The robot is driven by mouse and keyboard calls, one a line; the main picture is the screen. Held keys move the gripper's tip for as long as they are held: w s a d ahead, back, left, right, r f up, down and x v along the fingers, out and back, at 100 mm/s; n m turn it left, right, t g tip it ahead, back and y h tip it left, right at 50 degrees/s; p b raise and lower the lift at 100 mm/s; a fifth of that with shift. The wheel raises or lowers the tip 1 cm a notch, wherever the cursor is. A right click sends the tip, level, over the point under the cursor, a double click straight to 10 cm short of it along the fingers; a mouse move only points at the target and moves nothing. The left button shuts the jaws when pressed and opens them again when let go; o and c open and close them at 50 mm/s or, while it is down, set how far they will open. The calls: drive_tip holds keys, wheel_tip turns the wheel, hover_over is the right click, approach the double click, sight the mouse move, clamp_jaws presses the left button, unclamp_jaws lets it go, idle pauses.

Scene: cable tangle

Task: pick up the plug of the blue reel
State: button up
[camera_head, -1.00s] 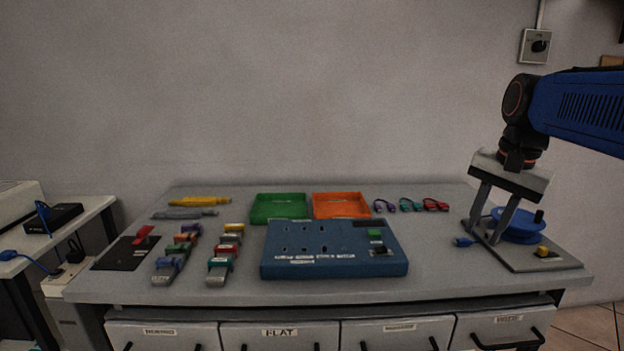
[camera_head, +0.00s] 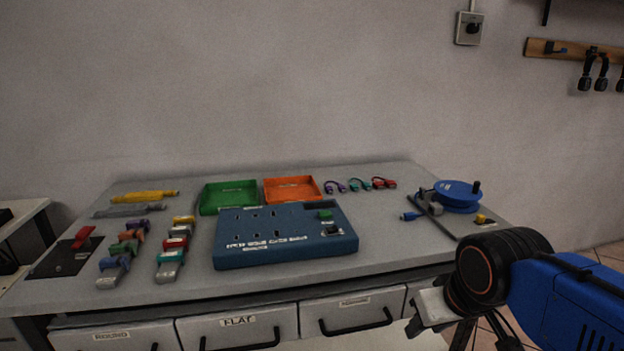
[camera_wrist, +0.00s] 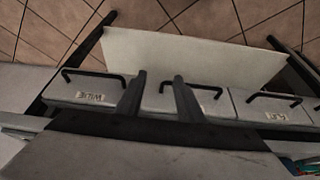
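The blue reel (camera_head: 457,195) sits on a base plate at the right end of the bench in the head view, with a dark crank knob on top. Its blue plug (camera_head: 409,216) lies on the bench just left of the reel. My gripper (camera_wrist: 159,78) is open in the wrist view, with two dark fingers apart and nothing between them. In the head view its pale body (camera_head: 430,306) is in front of the bench, apart from the plug and nearer the camera. The wrist view shows drawer fronts and floor, not the plug.
A blue socket box (camera_head: 285,252), a green tray (camera_head: 228,210) and an orange tray (camera_head: 291,199) occupy the bench middle. Short coloured cables (camera_head: 360,185) lie behind. Drawer handles (camera_head: 358,325) stick out along the front. Bench surface left of the plug is clear.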

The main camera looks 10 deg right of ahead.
drive_tip(key=w+d+r+m+g, duration=0.15)
drive_tip(key=w+r+m, duration=0.25)
drive_tip(key=w+r, duration=0.4)
drive_tip(key=w+d+r+m+g, duration=0.1)
drive_tip(key=w+d+r+m, duration=0.1)
drive_tip(key=w+r+m, duration=0.45)
drive_tip(key=m+g, duration=0.2)
drive_tip(key=m, duration=0.5)
approach(413, 213)
drive_tip(key=f, duration=0.1)
drive_tip(key=a+f, duration=0.1)
drive_tip(key=f, duration=0.1)
drive_tip(key=shift+w, duration=0.15)
drive_tip(key=shift+d+f, duration=0.2)
drive_tip(key=shift+f, duration=1.1)
drive_tip(key=shift+d+f, duration=0.2)
drive_tip(key=shift+f, duration=1.15)
drive_tip(key=shift+c, duration=0.3)
clamp_jaws()
